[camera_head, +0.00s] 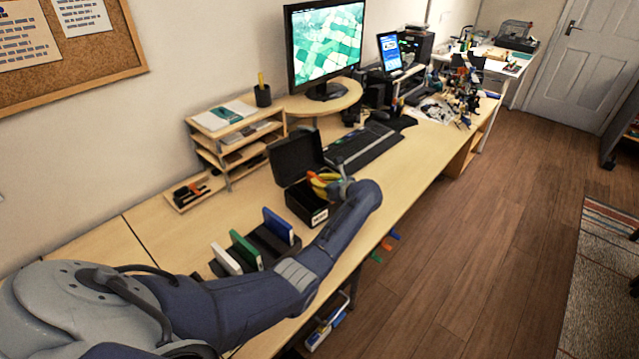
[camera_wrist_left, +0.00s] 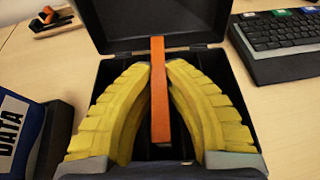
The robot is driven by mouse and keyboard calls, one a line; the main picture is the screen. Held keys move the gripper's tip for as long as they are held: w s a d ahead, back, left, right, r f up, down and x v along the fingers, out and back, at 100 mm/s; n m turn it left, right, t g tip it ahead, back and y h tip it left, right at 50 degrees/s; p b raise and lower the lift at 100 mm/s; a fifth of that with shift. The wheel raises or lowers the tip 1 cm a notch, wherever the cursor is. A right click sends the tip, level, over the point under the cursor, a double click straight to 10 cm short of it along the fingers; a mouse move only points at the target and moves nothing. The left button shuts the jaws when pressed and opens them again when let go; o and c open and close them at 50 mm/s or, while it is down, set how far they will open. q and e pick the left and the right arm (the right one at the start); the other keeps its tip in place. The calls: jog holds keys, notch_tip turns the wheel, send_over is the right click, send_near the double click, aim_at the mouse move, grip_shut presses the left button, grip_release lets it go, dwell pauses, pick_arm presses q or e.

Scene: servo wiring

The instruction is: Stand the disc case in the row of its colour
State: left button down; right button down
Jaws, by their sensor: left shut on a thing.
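An orange disc case (camera_wrist_left: 160,92) is between the yellow fingers of my left gripper (camera_wrist_left: 158,75), standing on edge in the left wrist view. My left gripper (camera_head: 322,181) is shut on it, over the open black box (camera_head: 305,208). In the head view only a small orange bit (camera_head: 312,174) of the case shows. Whether it touches the box floor is hidden. A white case (camera_head: 226,260), a green case (camera_head: 245,250) and a blue case (camera_head: 277,226) stand tilted in dark holders nearer to me. My right gripper is not in view.
The box lid (camera_head: 296,157) stands open at the back. A keyboard (camera_head: 362,147) lies to its right and a wooden shelf unit (camera_head: 225,150) to its left. A blue face marked DATA (camera_wrist_left: 12,130) is close on the left in the wrist view.

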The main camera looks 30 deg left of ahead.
pick_arm(q)
jog(key=c, duration=1.5)
grip_release()
jog(key=v, duration=1.2)
jog(key=shift+r, duration=0.15)
